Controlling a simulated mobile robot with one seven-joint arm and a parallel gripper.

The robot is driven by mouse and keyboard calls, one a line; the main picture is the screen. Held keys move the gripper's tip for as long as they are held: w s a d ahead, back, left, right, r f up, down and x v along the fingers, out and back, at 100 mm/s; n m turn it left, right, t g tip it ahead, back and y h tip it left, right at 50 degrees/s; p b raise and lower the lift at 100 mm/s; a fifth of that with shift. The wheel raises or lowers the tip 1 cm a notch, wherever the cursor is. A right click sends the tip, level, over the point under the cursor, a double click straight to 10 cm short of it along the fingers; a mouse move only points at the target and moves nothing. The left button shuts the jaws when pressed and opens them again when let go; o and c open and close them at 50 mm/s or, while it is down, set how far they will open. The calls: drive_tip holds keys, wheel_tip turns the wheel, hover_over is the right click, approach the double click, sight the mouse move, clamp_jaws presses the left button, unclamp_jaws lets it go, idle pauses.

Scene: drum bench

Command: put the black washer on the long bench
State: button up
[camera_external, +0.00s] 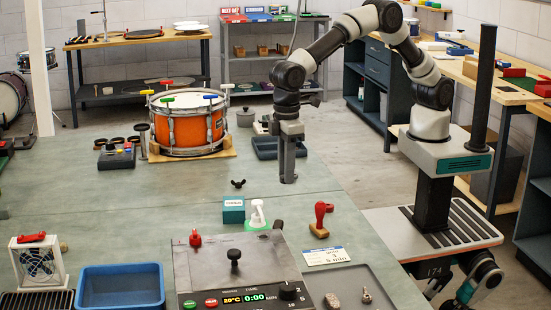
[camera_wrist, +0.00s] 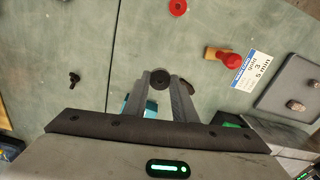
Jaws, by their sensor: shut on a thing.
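My gripper (camera_external: 289,178) points straight down over the green-grey table, right of the orange drum. In the wrist view my gripper (camera_wrist: 160,82) has its fingers closed on the black washer (camera_wrist: 160,78), a small dark disc with a hole, held at the fingertips. The washer is too small to make out in the external view. A long wood-topped bench (camera_external: 455,66) runs along the right wall, beyond my base. Another wood-topped bench (camera_external: 130,40) stands at the back left. I cannot tell from the pictures which one is called the long bench.
A dark tray (camera_external: 275,150) lies behind my gripper.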

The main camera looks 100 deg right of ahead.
sight(286, 215)
drive_tip(key=shift+f, duration=4.75)
drive_tip(key=shift+b, duration=0.3)
drive_tip(key=shift+f, duration=0.2)
drive_tip(key=o, duration=1.1)
drive_tip(key=shift+r, duration=0.1)
